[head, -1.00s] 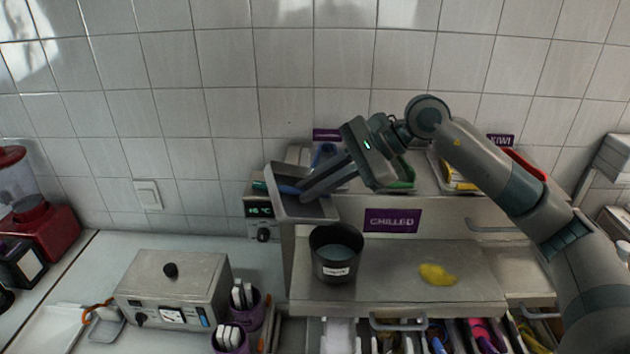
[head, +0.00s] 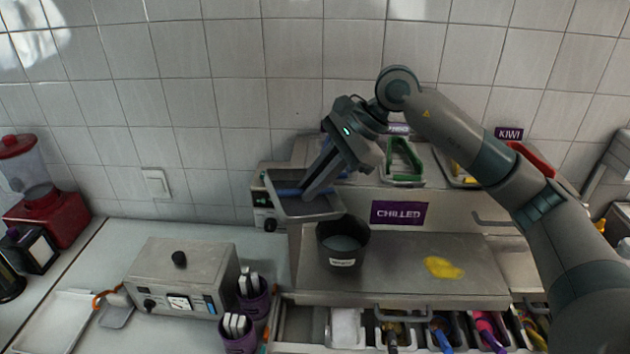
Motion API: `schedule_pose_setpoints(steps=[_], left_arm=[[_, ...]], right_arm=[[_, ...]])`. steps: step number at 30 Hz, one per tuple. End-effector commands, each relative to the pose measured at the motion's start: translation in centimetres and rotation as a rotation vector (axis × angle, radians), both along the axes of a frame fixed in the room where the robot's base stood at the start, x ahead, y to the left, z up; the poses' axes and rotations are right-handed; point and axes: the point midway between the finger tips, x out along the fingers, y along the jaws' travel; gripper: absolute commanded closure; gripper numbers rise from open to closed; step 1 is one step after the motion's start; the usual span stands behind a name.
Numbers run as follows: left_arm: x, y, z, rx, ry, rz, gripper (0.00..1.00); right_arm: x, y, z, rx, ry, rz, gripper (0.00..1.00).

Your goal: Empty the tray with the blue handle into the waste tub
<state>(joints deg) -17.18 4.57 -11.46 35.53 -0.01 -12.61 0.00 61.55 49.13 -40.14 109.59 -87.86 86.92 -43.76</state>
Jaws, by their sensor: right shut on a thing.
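My right gripper (head: 308,192) is shut on the tray with the blue handle (head: 291,209). The blue handle (head: 287,192) shows by the fingers. The grey metal tray is held in the air at the left end of the steel unit, behind and left of the waste tub. It looks tilted; I cannot make out any contents in it. The waste tub (head: 342,256) is a dark round tub with a white label, upright on the steel counter, with a greyish inside. The tray's near right corner comes close to the tub's rim. My left gripper is not in view.
A yellow patch (head: 443,267) lies on the steel counter (head: 400,283) right of the tub. A metal box (head: 180,278) and purple cups (head: 240,335) stand left.

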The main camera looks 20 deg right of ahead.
Motion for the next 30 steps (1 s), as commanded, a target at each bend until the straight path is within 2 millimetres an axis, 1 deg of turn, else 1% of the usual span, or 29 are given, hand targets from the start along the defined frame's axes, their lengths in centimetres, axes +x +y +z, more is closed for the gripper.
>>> schedule_pose_setpoints(steps=[24, 30], left_arm=[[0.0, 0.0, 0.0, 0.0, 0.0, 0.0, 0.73], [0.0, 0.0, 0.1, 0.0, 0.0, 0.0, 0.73]], right_arm=[[0.7, 0.9, -2.0, -0.224, 0.171, -0.001, 1.0], [0.8, 1.0, -1.4, -0.272, 0.208, 0.0, 1.0]])
